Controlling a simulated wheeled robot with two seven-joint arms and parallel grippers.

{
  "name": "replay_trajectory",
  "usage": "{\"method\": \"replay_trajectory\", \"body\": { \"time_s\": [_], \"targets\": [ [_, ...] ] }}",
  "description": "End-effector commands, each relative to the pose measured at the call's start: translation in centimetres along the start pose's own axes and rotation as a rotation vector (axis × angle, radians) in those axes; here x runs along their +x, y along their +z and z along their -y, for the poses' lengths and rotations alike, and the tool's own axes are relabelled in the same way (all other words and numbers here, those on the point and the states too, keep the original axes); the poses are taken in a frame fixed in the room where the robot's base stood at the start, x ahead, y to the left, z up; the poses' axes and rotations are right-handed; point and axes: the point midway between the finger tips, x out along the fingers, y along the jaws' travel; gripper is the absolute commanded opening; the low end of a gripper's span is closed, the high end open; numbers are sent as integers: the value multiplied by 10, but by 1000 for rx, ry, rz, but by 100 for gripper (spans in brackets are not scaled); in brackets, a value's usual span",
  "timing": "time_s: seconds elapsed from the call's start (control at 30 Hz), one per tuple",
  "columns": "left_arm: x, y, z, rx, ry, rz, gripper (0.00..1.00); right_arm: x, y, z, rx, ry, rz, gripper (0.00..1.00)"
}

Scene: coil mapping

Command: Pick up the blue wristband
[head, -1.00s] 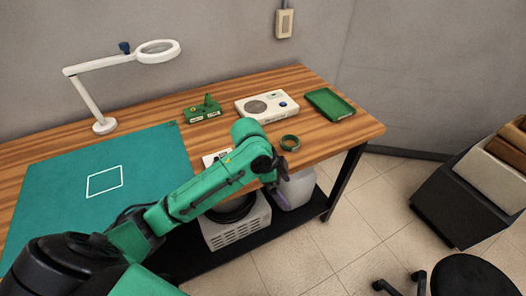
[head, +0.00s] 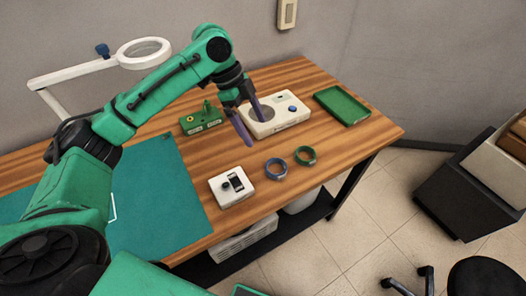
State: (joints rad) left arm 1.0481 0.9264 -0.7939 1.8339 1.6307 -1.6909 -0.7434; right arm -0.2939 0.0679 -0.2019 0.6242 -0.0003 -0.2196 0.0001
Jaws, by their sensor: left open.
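The blue wristband (head: 276,169) lies on the wooden table (head: 330,140) near its front edge, right of the middle. A green wristband (head: 305,155) lies close beside it on the right. My left gripper (head: 254,128) is open and empty, with its purple fingers pointing down. In the picture it shows above and left of the blue wristband, apart from it and over the area in front of the white device. My right gripper is not in view.
A small white box (head: 232,188) with a black part stands left of the wristbands. A white device (head: 276,120), a green block (head: 200,118) and a green tray (head: 342,106) stand behind. A magnifier lamp (head: 145,53) and green mat (head: 160,205) are at left.

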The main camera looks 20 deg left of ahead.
Motion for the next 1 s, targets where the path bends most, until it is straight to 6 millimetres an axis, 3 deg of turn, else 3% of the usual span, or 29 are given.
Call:
{"method": "replay_trajectory", "body": {
  "time_s": [0.17, 0.43, 0.57, 0.73, 1.0],
  "targets": [
    [23, -1, -2, 2, 7, 1, 100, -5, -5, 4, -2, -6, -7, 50],
    [85, -1, 0, 1, 3, -1, 100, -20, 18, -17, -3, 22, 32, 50],
    [101, -2, -1, 1, 3, -1, 100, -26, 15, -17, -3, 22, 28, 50],
    [134, -2, 0, 0, 3, -1, 100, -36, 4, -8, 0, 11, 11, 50],
    [146, -1, 0, 2, 0, -1, 100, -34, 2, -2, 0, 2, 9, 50]
  ]
}}
